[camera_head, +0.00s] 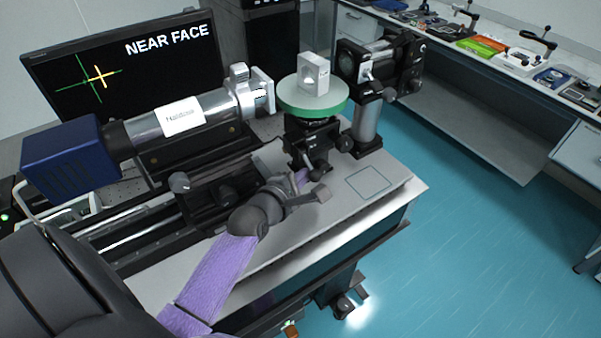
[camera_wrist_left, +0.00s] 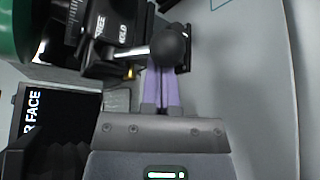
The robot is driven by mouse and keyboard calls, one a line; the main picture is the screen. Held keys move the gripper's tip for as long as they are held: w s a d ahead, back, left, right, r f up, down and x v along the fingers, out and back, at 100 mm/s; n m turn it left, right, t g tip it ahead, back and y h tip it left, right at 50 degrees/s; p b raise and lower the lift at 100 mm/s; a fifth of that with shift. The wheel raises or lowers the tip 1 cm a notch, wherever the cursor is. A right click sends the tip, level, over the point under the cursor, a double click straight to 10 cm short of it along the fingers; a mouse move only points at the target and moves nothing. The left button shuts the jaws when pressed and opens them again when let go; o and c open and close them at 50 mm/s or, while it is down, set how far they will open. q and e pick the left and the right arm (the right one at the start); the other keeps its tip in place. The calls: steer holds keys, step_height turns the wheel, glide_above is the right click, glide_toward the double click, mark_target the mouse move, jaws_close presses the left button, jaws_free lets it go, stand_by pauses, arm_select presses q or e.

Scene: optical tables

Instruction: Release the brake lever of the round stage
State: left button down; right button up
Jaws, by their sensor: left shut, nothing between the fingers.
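The round stage, with a green-rimmed disc (camera_head: 313,97), stands on a black mount on the optical table. A small pale block (camera_head: 313,72) with a round opening sits on the disc. In the left wrist view the brake lever is a metal rod with a black ball knob (camera_wrist_left: 171,46), beside a black body marked FREE and HELD. Which mark the lever stands at is unclear. My left gripper (camera_head: 301,178) is low in front of the mount. Its purple fingers (camera_wrist_left: 162,85) are shut and empty, tips close to the knob; contact cannot be told. My right gripper is out of view.
A collimator tube (camera_head: 180,115) with a blue housing lies left of the stage. A black optic on a post (camera_head: 366,120) stands right of it. The monitor (camera_head: 120,75) reads NEAR FACE and shows two crosses. The table's front right, with an outlined square (camera_head: 369,183), is clear.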

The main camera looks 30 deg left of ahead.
mark_target(314, 170)
arm_select(q)
steer(key=r+n+g+h+p, duration=0.1)
steer(key=n+p, duration=0.1)
steer(key=p, duration=0.1)
steer(key=d+r+n+g+h+p, duration=0.1)
steer(key=p, duration=0.3)
steer(key=r+n+g+h+p, duration=0.1)
steer(key=n+p, duration=0.1)
steer(key=p, duration=0.2)
steer(key=shift+s+d+n+h, duration=0.15)
steer(key=shift+s+n+h, duration=0.15)
steer(key=shift+h, duration=0.1)
steer(key=shift+r+p, duration=0.1)
steer(key=shift+p, duration=0.2)
steer(key=shift+r+p, duration=0.8)
steer(key=shift+p, duration=0.05)
